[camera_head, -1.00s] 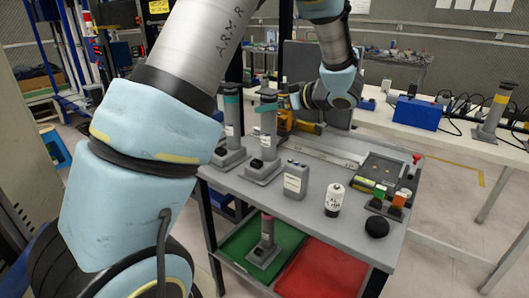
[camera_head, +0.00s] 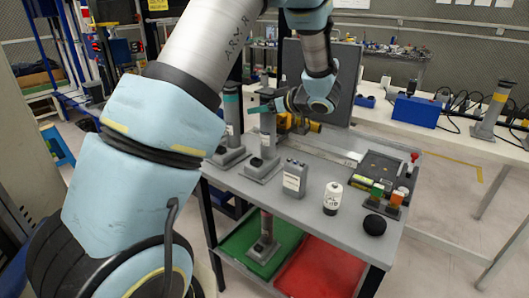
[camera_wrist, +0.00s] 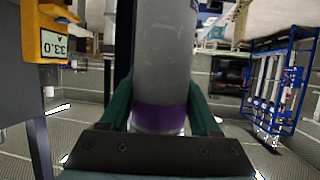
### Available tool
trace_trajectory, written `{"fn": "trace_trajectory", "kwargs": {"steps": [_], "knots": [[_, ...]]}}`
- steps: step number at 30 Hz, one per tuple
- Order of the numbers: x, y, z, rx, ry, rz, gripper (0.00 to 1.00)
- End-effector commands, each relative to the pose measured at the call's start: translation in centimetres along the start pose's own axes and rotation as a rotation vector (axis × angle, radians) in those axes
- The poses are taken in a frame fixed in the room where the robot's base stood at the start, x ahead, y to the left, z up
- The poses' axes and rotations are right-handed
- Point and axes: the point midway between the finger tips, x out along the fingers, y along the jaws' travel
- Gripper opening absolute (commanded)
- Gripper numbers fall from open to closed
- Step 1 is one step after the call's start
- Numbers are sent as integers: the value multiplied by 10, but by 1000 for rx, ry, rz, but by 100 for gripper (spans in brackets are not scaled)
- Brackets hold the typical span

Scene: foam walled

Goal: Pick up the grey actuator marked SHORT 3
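A grey actuator (camera_head: 268,142), an upright cylinder on a square base, stands on the upper deck of the grey cart. My gripper (camera_head: 262,107) is at its upper part, reaching in from the right. In the wrist view, a grey cylinder with a purple band (camera_wrist: 160,116) lies between the two teal fingers of my gripper (camera_wrist: 160,88). The fingers flank it closely; whether they press on it I cannot tell. A second grey actuator (camera_head: 232,122) with a teal band stands to the left. A third one (camera_head: 265,240) is on the lower shelf. No marking is readable.
A dark upright panel (camera_head: 335,75) rises at the back.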

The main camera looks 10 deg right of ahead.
Motion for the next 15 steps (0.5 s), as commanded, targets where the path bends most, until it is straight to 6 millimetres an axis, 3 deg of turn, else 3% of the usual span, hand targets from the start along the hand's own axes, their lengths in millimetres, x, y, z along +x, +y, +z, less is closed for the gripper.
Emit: {"fn": "trace_trajectory", "kwargs": {"steps": [2,15], "knots": [[0,0,0,0,0,0,53],[0,0,0,0,0,0,3]]}}
